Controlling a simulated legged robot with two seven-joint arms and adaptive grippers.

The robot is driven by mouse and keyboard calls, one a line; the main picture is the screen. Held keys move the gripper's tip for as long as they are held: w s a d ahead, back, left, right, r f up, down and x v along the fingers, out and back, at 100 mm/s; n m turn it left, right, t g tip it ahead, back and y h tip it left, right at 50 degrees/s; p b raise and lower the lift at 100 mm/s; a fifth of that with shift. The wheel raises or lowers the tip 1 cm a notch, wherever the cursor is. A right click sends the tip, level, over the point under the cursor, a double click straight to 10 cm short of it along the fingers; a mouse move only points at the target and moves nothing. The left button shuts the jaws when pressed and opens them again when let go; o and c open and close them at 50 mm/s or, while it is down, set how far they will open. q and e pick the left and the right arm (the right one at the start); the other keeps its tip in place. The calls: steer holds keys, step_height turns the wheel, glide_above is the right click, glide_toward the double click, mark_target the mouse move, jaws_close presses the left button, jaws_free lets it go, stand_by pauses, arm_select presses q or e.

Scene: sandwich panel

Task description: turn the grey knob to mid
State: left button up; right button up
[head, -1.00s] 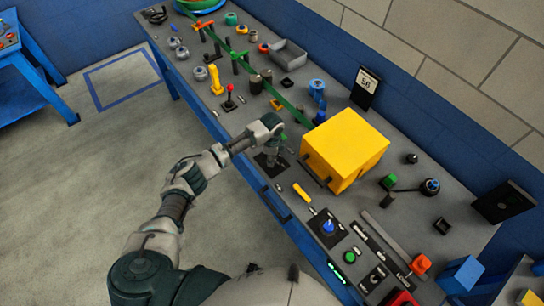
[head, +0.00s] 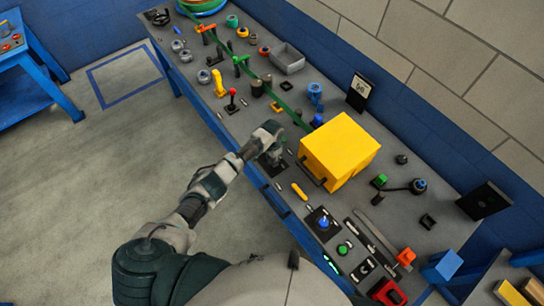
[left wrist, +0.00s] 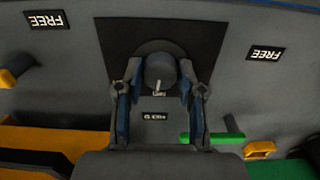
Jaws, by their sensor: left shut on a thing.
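The grey knob (left wrist: 160,70) sits on a black square plate (left wrist: 110,45) in the left wrist view. A white mark shows on the knob and points toward the lower edge of the picture, near a small label (left wrist: 157,115) too small to read surely. My left gripper (left wrist: 160,82) is shut on the knob, with one finger on each side. In the head view my left gripper (head: 270,153) is over the plate left of the yellow box, and it hides the knob. My right gripper is not in view.
A large yellow box (head: 340,148) stands close to the right of my left gripper. A yellow-handled tool (head: 299,191) and a blue button (head: 323,223) lie nearer on the panel. A red-knobbed lever (head: 232,95) stands farther back. Two FREE labels (left wrist: 45,19) flank the plate.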

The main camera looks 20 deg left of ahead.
arm_select(q)
steer(key=shift+w+r+n+p, duration=0.1)
steer(key=shift+n+p, duration=0.25)
steer(key=shift+n, duration=0.25)
steer(key=shift+d, duration=0.1)
steer(key=o, duration=1)
steer(key=shift+o, duration=0.7)
step_height(320, 180, up, 12)
steer(key=shift+f, duration=0.2)
